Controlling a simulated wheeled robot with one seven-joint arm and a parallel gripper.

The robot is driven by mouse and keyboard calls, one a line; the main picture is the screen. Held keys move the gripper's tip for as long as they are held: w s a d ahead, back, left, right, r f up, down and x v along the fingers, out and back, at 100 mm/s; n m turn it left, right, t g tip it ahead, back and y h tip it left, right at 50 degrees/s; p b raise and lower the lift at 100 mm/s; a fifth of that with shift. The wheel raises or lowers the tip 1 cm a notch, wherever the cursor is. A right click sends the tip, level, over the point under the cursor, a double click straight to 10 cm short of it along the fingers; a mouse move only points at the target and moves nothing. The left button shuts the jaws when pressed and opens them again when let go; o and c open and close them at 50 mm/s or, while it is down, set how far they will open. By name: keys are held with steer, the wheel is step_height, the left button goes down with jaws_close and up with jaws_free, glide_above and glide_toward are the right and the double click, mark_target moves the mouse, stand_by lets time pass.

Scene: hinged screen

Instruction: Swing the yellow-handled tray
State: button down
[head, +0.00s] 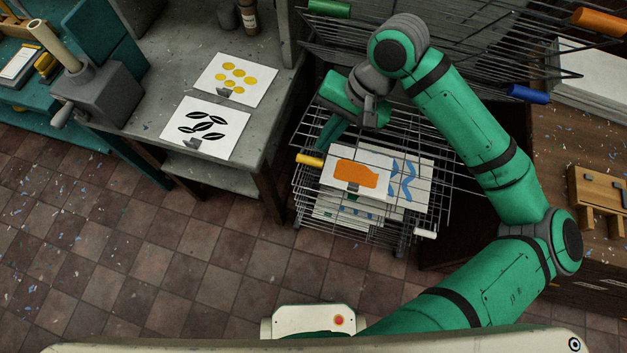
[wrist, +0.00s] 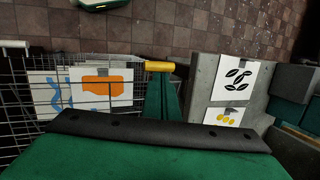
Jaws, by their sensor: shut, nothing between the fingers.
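The yellow handle (head: 309,160) sits at the left edge of the wire drying rack, in the upper part of the lower stack of wire trays (head: 440,190). A print with an orange shape (head: 357,174) and one with blue zigzags (head: 408,178) lie on these trays. My gripper (head: 326,138) is shut and empty, just above and behind the yellow handle in the head view. In the wrist view its green fingers (wrist: 161,103) are close to the yellow handle (wrist: 158,66). I cannot tell whether they touch it.
Raised wire trays with green (head: 330,9), orange (head: 600,21) and blue (head: 528,94) handles stand behind. A white handle (head: 425,233) is at the lower right of the stack. A grey bench (head: 165,150) with two prints stands left. A wooden cabinet (head: 575,240) stands right. Tiled floor in front is open.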

steer(key=x, duration=0.5)
steer(key=shift+w, duration=0.1)
step_height(320, 180, down, 12)
steer(key=s, duration=0.2)
steer(key=shift+s+a, duration=0.3)
steer(key=shift+a, duration=0.1)
stand_by(1.2)
steer(key=shift+f, duration=0.1)
steer(key=v, duration=0.6)
steer(key=shift+d, duration=0.3)
stand_by(0.7)
